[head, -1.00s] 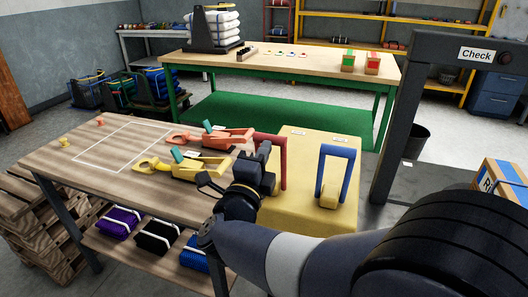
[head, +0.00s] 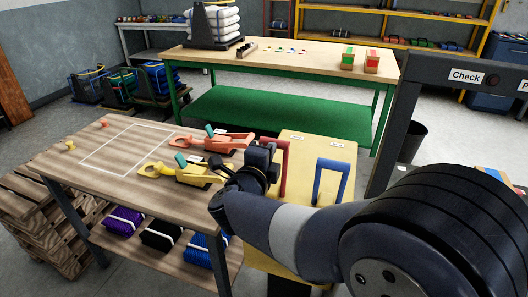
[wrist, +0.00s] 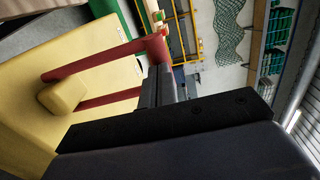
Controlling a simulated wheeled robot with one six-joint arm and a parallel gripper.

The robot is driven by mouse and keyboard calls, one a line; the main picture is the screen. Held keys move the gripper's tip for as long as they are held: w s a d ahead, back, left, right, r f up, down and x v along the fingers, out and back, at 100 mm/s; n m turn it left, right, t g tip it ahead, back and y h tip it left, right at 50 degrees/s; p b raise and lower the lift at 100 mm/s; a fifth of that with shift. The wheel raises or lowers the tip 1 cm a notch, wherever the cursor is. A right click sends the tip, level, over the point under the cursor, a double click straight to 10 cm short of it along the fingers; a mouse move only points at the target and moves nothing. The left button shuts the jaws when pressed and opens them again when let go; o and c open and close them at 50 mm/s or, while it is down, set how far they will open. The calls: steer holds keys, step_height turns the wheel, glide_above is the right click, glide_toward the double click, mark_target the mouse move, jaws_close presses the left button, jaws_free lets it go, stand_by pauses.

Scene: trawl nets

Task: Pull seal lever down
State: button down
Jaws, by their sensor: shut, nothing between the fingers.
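A red U-shaped lever (head: 284,165) and a blue U-shaped lever (head: 331,180) stand on a yellow box (head: 310,152). Small labels on the box are too small to read, so I cannot tell which is the seal lever. My gripper (head: 264,157) is shut and empty, just left of the red lever, hiding part of it. In the wrist view, the red lever (wrist: 100,66) rises from the yellow box (wrist: 110,30), beside a yellow block. The shut fingers (wrist: 158,78) are close to its crossbar; I cannot tell whether they touch.
A wooden table (head: 95,172) on the left holds orange (head: 228,142) and yellow (head: 190,174) tools close to my gripper. A dark post with a "Check" sign (head: 465,76) stands at the right. A green-legged bench (head: 290,60) is behind.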

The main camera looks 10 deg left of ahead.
mark_target(275, 140)
steer(key=w+g+p, duration=0.1)
steer(key=w+p, duration=0.1)
steer(key=p, duration=0.2)
steer(key=w+r+g+p, duration=0.1)
steer(key=w+g+p, duration=0.1)
steer(key=p, duration=0.1)
steer(key=shift+d+r+p, duration=0.1)
steer(key=shift+d+p, duration=0.1)
steer(key=shift+p, duration=0.2)
steer(key=w+f+g+p, duration=0.1)
steer(key=w+f+p, duration=0.2)
steer(key=w+p, duration=0.3)
steer(key=shift+w+d+f+g, duration=0.3)
steer(key=shift+w+f+g, duration=0.1)
steer(key=shift+w, duration=0.35)
